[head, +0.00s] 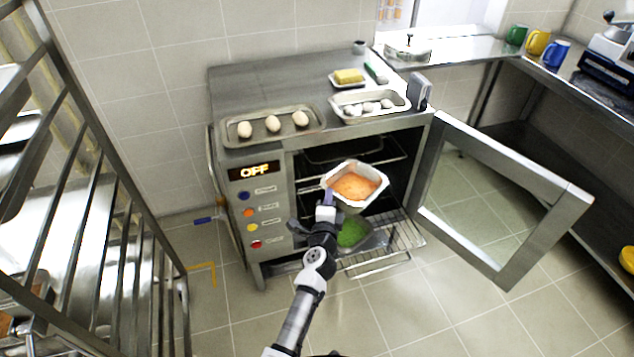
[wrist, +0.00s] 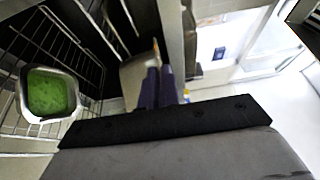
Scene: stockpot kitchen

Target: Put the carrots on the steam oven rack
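The carrots (head: 354,187), an orange mass in a pale metal pan (head: 378,182), are in front of the open steam oven (head: 268,215). My gripper (head: 328,196) is at the pan's near left edge. Its purple fingers (wrist: 160,85) are close together in the wrist view, apparently shut on the pan's rim and holding it above the lower rack. The wire oven rack (head: 402,240) sticks out at the bottom. A pan of green food (head: 352,233) sits on it, partly behind my arm; it also shows in the wrist view (wrist: 48,94). An upper rack (head: 385,158) is inside, partly hidden by the carrot pan.
The oven door (head: 505,200) stands wide open to the right. On the oven top are a tray with three pale oval items (head: 272,124), a tray of white items (head: 368,107) and a yellow block (head: 348,76). A tall metal trolley (head: 110,220) stands at left.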

